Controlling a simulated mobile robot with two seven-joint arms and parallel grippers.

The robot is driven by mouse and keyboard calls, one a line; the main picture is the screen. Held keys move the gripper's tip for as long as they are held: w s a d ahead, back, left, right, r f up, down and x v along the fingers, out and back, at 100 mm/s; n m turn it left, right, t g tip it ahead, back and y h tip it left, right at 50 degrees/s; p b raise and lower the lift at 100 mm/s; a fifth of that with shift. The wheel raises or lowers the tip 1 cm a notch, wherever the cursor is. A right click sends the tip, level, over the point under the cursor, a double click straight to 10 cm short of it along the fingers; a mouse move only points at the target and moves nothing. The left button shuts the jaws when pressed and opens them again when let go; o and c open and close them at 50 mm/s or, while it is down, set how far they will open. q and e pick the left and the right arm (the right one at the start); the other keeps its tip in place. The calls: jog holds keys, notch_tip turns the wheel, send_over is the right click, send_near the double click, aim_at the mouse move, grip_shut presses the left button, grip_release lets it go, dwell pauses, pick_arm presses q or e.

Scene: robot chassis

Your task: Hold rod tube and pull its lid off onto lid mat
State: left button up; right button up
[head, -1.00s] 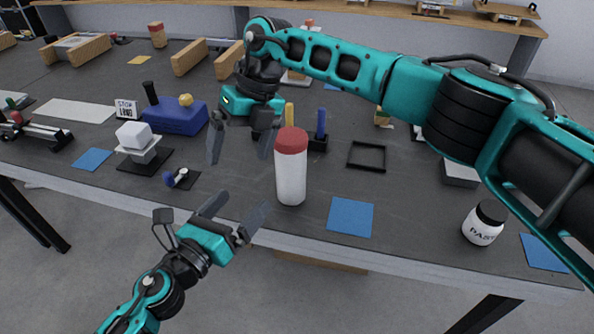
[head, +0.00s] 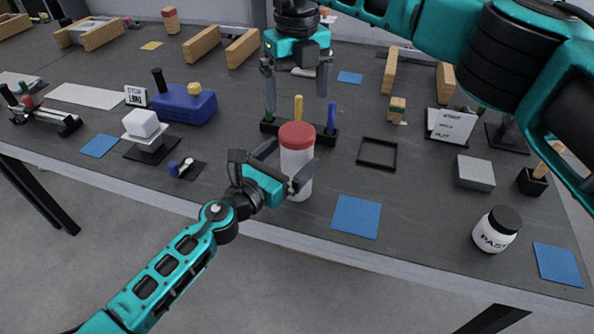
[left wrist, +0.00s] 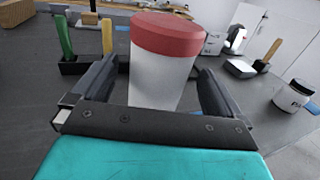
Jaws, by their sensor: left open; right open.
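The rod tube (head: 297,160) is a white cylinder standing upright near the table's front edge, with its red lid (head: 297,135) on top. Both also show in the left wrist view, the tube (left wrist: 158,82) below the lid (left wrist: 167,35). My left gripper (head: 284,168) is open, with its fingers on either side of the tube's body below the lid. My right gripper (head: 298,92) is open and empty, pointing down above and behind the lid. A blue mat (head: 357,217) lies just right of the tube; I cannot tell if it is the lid mat.
A black rack (head: 325,136) with green, yellow and blue sticks stands behind the tube. A black square frame (head: 377,154) lies to the right. A white jar with a black lid (head: 496,230) and another blue mat (head: 558,264) are at the front right. A blue box (head: 184,105) stands left.

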aim_at(296, 130)
pick_arm(q)
jog(key=shift+x, duration=1.55)
jog(key=shift+c, duration=0.5)
jog(key=c, duration=1.3)
jog(key=shift+c, duration=0.4)
pick_arm(e)
jog(key=shift+o, duration=0.2)
notch_tip(296, 130, up, 4)
jog(key=shift+w+r+n, duration=0.1)
jog(key=shift+n, duration=1)
notch_tip(296, 130, down, 12)
jog(key=shift+r, duration=0.1)
jog(key=c, duration=1.1)
jog(key=shift+r, duration=0.1)
jog(key=shift+c, duration=0.2)
